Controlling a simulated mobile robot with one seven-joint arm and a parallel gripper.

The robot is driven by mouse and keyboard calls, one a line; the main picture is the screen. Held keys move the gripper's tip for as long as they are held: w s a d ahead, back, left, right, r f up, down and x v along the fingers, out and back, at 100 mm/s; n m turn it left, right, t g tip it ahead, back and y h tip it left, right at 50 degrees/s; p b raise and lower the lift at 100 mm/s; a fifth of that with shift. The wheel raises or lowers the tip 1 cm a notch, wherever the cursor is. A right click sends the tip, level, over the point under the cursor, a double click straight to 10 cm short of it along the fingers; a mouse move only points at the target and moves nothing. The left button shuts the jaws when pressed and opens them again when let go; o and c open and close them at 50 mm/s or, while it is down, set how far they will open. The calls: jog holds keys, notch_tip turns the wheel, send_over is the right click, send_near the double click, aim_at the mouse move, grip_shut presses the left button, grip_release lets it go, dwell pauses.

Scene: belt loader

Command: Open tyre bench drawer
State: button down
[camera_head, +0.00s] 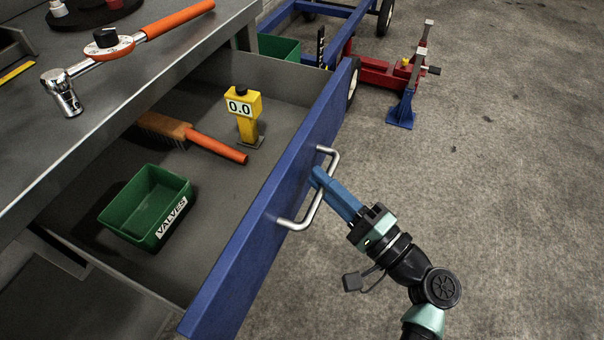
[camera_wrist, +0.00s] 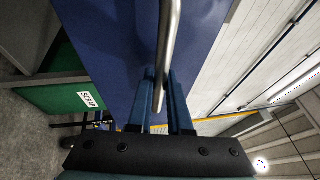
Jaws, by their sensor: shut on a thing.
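The tyre bench drawer with a blue front (camera_head: 268,222) stands pulled out from under the grey bench top (camera_head: 90,95) in the head view. Its silver bar handle (camera_head: 295,224) faces right. My gripper (camera_head: 318,178) is shut on the handle, its blue fingers around the bar near its middle. In the wrist view the handle bar (camera_wrist: 170,40) runs down between the two fingers (camera_wrist: 161,95), with the blue drawer front (camera_wrist: 110,40) behind. Inside the drawer are a green VALVES bin (camera_head: 150,205), a yellow gauge reading 0.0 (camera_head: 243,108) and an orange-handled brush (camera_head: 190,135).
A torque wrench (camera_head: 120,45) lies on the bench top. A blue and red wheeled frame (camera_head: 345,40) and a red jack with a blue stand (camera_head: 402,90) stand on the floor beyond the drawer. The concrete floor (camera_head: 520,180) on the right is clear.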

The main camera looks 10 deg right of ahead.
jog(key=shift+s+d, duration=0.55)
jog(key=shift+d, duration=0.15)
jog(key=shift+s+d, duration=0.5)
jog(key=shift+d, duration=0.2)
jog(key=c, duration=0.8)
grip_release()
jog(key=shift+c, duration=0.2)
jog(key=p+v, duration=0.1)
jog(key=v, duration=1.2)
